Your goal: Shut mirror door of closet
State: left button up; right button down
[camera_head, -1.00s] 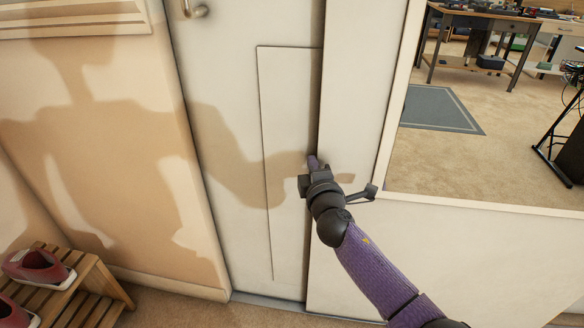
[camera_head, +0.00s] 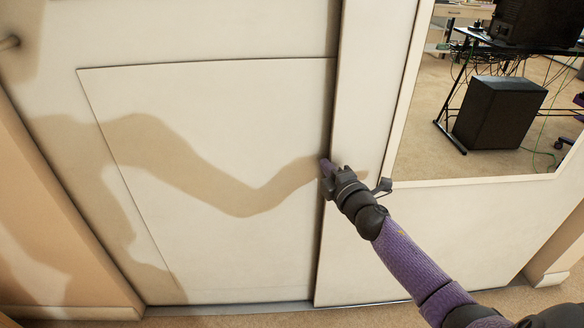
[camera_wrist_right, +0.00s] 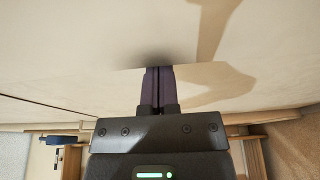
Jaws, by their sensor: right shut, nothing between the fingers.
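The mirror door (camera_head: 352,130) is a pale sliding panel on the right of the head view, with a framed mirror (camera_head: 425,130) in it. Its left edge stands in front of a pale inner door panel (camera_head: 230,130). My right gripper (camera_head: 325,166) is shut and empty, with its purple fingertips at that left edge. In the right wrist view the closed fingers (camera_wrist_right: 158,88) point at a pale surface, and their tips lie in dark shadow. Exact contact cannot be told. My left gripper is not in view.
A beige wall (camera_head: 40,210) stands at the left, and a wall end with a baseboard (camera_head: 555,268) stands at the lower right. The dark box and desk appear only as reflections in the mirror.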

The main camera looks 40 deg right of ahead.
aim_at(383, 164)
jog(key=s+d, duration=0.2)
jog(key=d, duration=0.1)
jog(key=s+d, duration=0.2)
jog(key=d, duration=0.2)
jog(key=s+d+b, duration=0.1)
jog(key=s+d, duration=0.2)
jog(key=shift+d+f, duration=0.1)
jog(key=shift+d, duration=0.1)
jog(key=shift+s+d, duration=0.1)
jog(key=shift+d, duration=0.15)
